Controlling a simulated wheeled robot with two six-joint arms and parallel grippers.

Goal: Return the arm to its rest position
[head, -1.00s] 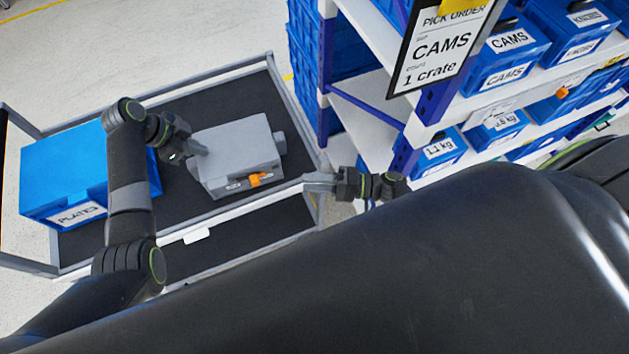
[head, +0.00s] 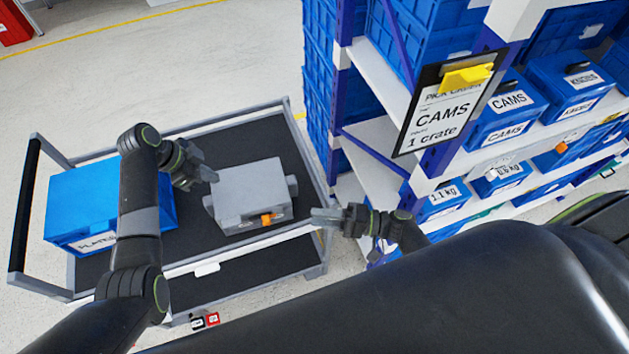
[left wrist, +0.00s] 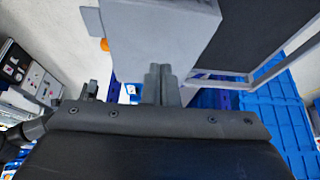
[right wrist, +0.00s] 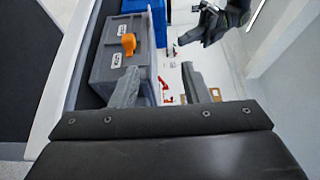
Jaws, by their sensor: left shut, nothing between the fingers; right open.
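A grey switch box (head: 248,193) with an orange rotary knob (head: 268,218) on its front face sits on the dark top of a cart (head: 222,150). My left gripper (head: 212,176) is at the box's left side, close to it; I cannot tell whether it touches. In the left wrist view its fingers (left wrist: 160,84) are together and empty, with the box (left wrist: 160,35) beyond. My right gripper (head: 318,215) is to the right of the box, apart from the knob. In the right wrist view its fingers (right wrist: 160,85) are spread and empty, and the box (right wrist: 112,70) and knob (right wrist: 128,43) show beyond.
A blue crate (head: 95,205) stands on the cart's left. A shelf rack (head: 385,150) with several blue crates rises at the right, with a CAMS order board (head: 445,105) hanging on it. Open floor (head: 180,60) lies behind the cart.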

